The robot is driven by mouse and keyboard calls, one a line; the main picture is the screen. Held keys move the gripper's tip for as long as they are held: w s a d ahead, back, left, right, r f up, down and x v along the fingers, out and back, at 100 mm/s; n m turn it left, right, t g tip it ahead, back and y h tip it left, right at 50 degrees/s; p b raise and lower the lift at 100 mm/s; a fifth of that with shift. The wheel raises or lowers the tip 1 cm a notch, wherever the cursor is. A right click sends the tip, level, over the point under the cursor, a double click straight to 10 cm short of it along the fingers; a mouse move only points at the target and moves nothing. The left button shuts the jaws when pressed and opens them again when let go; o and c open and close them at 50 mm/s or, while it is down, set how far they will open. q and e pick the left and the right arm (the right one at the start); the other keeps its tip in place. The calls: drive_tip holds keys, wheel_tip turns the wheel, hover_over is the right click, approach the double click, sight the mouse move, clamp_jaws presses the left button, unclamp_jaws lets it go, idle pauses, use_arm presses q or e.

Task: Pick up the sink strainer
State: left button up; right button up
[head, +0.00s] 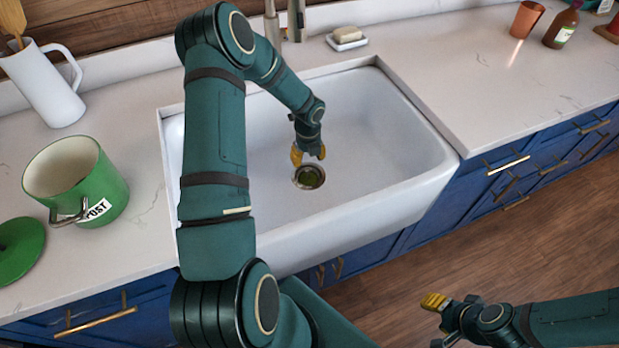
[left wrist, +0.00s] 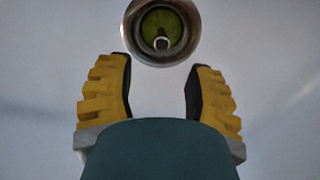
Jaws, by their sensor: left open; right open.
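The sink strainer (head: 311,178) sits in the drain at the bottom of the white sink (head: 385,130). In the left wrist view the strainer (left wrist: 150,22) looks green inside a metal ring, with a small pale knob at its middle. My left gripper (head: 308,156) is inside the sink, just behind the strainer in the head view. In the left wrist view its yellow fingers (left wrist: 160,68) are spread with nothing between them, and the strainer lies beyond their tips. My right gripper (head: 437,304) is open and empty, out over the floor at lower right.
A green pot (head: 77,177), its green lid (head: 17,250) and a white pitcher (head: 44,86) stand on the left counter. A soap dish (head: 347,40) is behind the sink. A copper cup (head: 526,19) and brown bottle (head: 562,27) are at far right.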

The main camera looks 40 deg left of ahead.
sight(308, 169)
use_arm(q)
wheel_tip(308, 169, down, 4)
drive_tip(key=shift+r, duration=0.25)
drive_tip(key=f+b, duration=0.1)
drive_tip(key=f, duration=0.1)
drive_tip(key=f+b, duration=0.1)
drive_tip(key=f, duration=0.2)
drive_tip(key=shift+w+a+f, duration=0.1)
drive_tip(key=shift+w+a, duration=0.05)
drive_tip(key=shift+w, duration=0.05)
clamp_jaws()
